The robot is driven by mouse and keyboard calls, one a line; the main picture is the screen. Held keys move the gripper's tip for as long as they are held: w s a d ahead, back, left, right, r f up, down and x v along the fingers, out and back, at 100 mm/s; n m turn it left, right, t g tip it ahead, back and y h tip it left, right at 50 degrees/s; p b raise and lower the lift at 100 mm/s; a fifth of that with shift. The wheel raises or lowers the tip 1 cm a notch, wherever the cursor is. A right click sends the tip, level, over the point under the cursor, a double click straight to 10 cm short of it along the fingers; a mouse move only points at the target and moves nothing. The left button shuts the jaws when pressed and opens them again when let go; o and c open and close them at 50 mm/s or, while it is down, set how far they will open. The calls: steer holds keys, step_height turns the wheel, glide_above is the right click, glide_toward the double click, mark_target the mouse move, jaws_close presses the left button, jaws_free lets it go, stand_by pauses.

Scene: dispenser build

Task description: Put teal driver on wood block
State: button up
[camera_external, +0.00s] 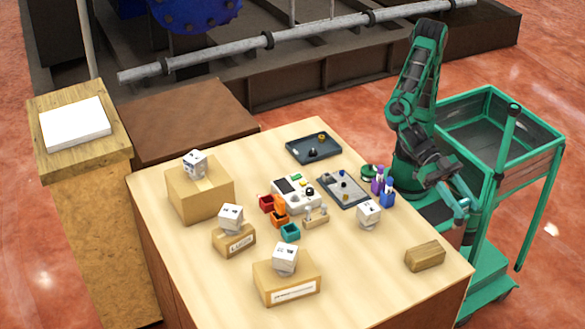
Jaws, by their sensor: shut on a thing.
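The wood block (425,256) is a plain brown block lying on the pale table near its right front edge. My gripper (459,203) hangs near the table's right edge, above and to the right of the block and apart from it. It is shut on a small light-teal piece, which looks like the teal driver (461,212). The driver's lower end and its tilt are hard to make out at this size. Nothing lies on top of the block.
Purple (377,182) and blue (388,193) bottle-like items stand left of my arm. Trays (313,148), small coloured bins (290,232) and cardboard boxes (287,281) fill the table's middle and left.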

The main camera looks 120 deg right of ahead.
steer(key=shift+w+d+f, duration=0.55)
steer(key=shift+w+f, duration=0.65)
steer(key=shift+f, duration=0.25)
steer(key=shift+w+d+f, duration=0.55)
steer(key=shift+w+f, duration=0.6)
steer(key=shift+f, duration=0.3)
steer(key=shift+w+d+f, duration=0.55)
steer(key=shift+w+f, duration=0.65)
steer(key=shift+f, duration=0.25)
steer(key=shift+f, duration=0.1)
steer(key=o, duration=1.1)
steer(key=v, duration=1.2)
